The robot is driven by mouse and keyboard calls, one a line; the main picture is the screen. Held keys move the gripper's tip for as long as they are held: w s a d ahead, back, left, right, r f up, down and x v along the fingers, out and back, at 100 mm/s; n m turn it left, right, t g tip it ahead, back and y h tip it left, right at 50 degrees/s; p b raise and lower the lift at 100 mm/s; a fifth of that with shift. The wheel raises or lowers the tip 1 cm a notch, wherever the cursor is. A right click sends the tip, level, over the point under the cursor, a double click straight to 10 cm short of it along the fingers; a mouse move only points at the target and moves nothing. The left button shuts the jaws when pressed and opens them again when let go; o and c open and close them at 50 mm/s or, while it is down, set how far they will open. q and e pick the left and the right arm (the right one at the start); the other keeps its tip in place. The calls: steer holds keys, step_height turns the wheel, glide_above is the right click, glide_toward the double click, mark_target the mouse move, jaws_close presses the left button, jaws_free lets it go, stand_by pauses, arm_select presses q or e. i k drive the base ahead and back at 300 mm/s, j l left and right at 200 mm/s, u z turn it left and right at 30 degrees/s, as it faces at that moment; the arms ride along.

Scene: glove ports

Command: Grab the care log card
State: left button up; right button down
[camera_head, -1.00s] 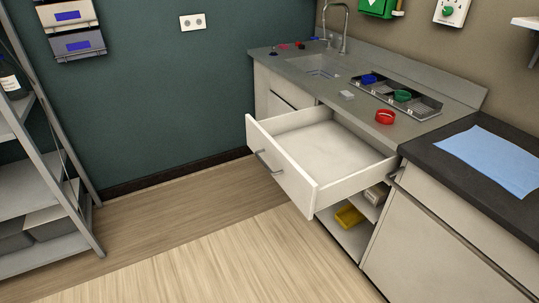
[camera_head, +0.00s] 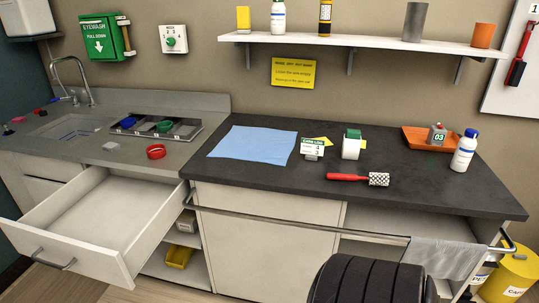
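The care log card (camera_head: 312,147) is a small white card with a green header. It stands upright, leaning slightly back, on the dark worktop (camera_head: 250,175), just right of a blue sheet. A grey clip or stand shows at its lower edge, and a yellow piece lies partly behind it. Neither of my grippers is in view.
The blue sheet (camera_head: 253,143), a white-and-green container (camera_head: 352,145), a red-handled roller (camera_head: 358,178), an orange tray (camera_head: 416,139) and a white bottle (camera_head: 464,152) surround the card. An open drawer (camera_head: 60,240) juts out left. A black ribbed shape (camera_head: 370,280), unidentified, is in front.

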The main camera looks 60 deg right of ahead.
mark_target(312, 149)
steer(key=z, duration=2.25)
